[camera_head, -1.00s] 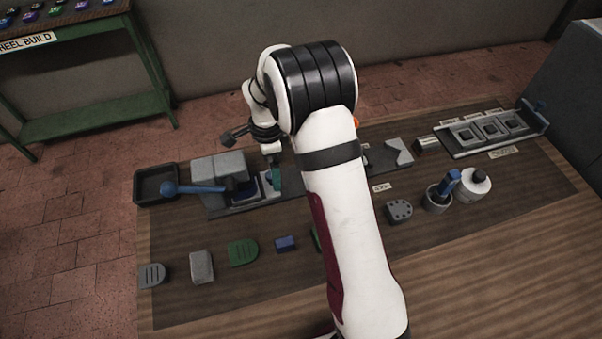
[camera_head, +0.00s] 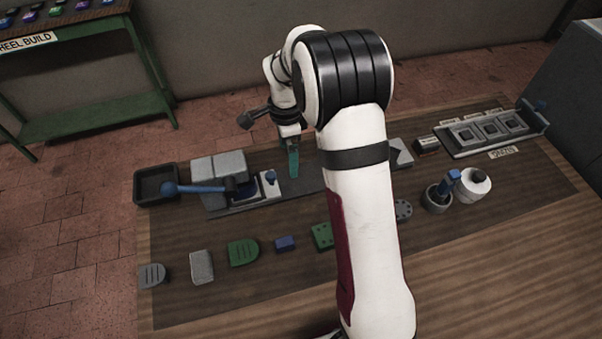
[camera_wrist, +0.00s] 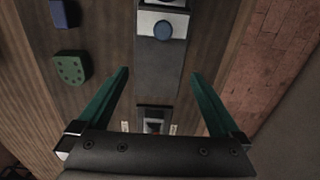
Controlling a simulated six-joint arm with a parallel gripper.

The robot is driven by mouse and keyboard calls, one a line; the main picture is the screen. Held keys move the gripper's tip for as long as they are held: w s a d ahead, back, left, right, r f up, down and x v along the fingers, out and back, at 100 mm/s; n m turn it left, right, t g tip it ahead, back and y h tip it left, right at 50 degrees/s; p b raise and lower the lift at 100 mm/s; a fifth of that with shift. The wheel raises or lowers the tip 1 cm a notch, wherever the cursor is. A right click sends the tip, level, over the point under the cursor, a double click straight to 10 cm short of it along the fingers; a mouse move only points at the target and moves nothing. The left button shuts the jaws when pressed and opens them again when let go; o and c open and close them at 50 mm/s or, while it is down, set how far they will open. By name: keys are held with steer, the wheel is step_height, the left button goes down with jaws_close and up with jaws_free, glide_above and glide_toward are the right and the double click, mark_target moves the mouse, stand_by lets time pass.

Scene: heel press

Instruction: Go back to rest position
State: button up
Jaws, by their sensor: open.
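My gripper (camera_head: 292,160) hangs above the back of the bench, just right of the press. In the wrist view its two green fingers (camera_wrist: 160,90) are spread wide with nothing held between them. The press (camera_head: 218,170) is a grey block with a blue-knobbed lever (camera_head: 200,188) pointing left. A blue knob (camera_head: 270,177) stands at its right end and also shows in the wrist view (camera_wrist: 162,30). My arm hides part of the bench's middle.
A dark tray (camera_head: 156,199) stands left of the press. Grey, green and blue parts lie in a front row, including a green piece (camera_head: 243,253).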

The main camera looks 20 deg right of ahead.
steer(key=shift+r, duration=0.45)
steer(key=s+a+r+n, duration=0.1)
steer(key=s+r+n, duration=0.2)
steer(key=s+r, duration=0.35)
steer(key=s+a+r+n, duration=0.1)
steer(key=s+r+n, duration=0.25)
steer(key=s, duration=0.55)
steer(key=s+a+n+y, duration=0.1)
steer(key=s+n, duration=0.2)
steer(key=s, duration=0.5)
steer(key=s+a+r+n, duration=0.1)
steer(key=s+n, duration=0.2)
steer(key=s, duration=0.4)
steer(key=shift+s+a+y, duration=0.35)
steer(key=shift+y, duration=0.05)
